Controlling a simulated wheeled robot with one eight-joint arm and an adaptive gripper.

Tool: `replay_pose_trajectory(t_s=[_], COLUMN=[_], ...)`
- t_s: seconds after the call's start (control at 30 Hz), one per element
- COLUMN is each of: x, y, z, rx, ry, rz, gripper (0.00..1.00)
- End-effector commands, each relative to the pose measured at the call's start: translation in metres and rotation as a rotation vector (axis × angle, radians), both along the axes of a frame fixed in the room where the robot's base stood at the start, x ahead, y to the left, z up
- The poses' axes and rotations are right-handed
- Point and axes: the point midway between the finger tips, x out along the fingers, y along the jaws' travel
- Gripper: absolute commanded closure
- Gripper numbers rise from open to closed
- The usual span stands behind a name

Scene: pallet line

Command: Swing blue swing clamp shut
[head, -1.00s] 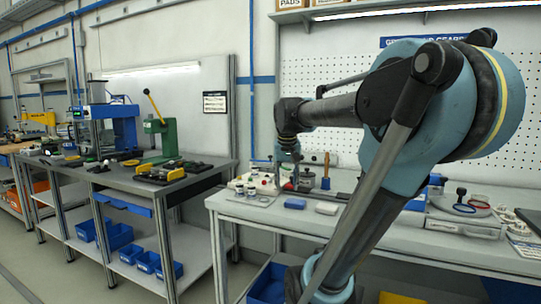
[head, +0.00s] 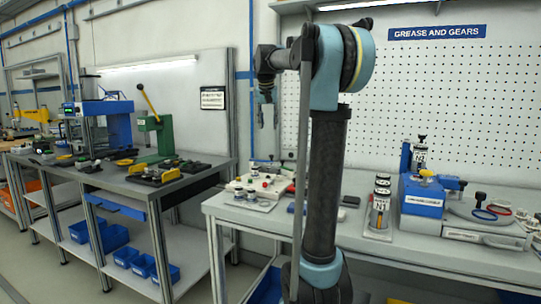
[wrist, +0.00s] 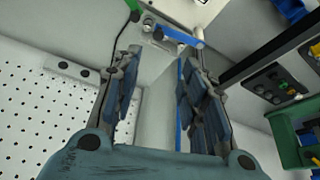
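My gripper (head: 268,118) hangs fingers-down in the head view, above the back of the right bench and near the wall. In the wrist view its two padded fingers (wrist: 162,55) stand well apart with nothing between them. A pale fixture plate (head: 240,187) with small knobbed clamps lies on the bench's left end, below my gripper. At the top of the wrist view, a blue bar (wrist: 178,36) shows beside a pale surface and grey hardware. It may be the blue swing clamp's arm; I cannot tell its swing position. A green part (wrist: 132,5) is left of it.
A blue block fixture (head: 422,197), a small canister stack (head: 380,208) and looped handles (head: 484,214) occupy the right bench. The pegboard (head: 430,95) is behind. A green press (head: 163,135) stands on the left bench, across a gap.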

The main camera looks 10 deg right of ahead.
Motion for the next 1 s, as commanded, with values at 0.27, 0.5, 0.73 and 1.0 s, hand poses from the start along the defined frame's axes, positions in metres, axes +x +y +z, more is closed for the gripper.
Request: replay_pose_trajectory(t_s=[0.27, 0.5, 0.73, 1.0], x=[0.016, 0.032, 0.046, 0.056], y=[-0.009, -0.015, -0.02, -0.023], z=[-0.043, -0.082, -0.118, -0.146], rx=[0.0, 0.001, 0.0, 0.0], ry=[0.0, 0.0, 0.0, 0.0], rz=[-0.004, -0.007, -0.006, -0.005], gripper=[0.61, 0.61, 0.61, 0.61])
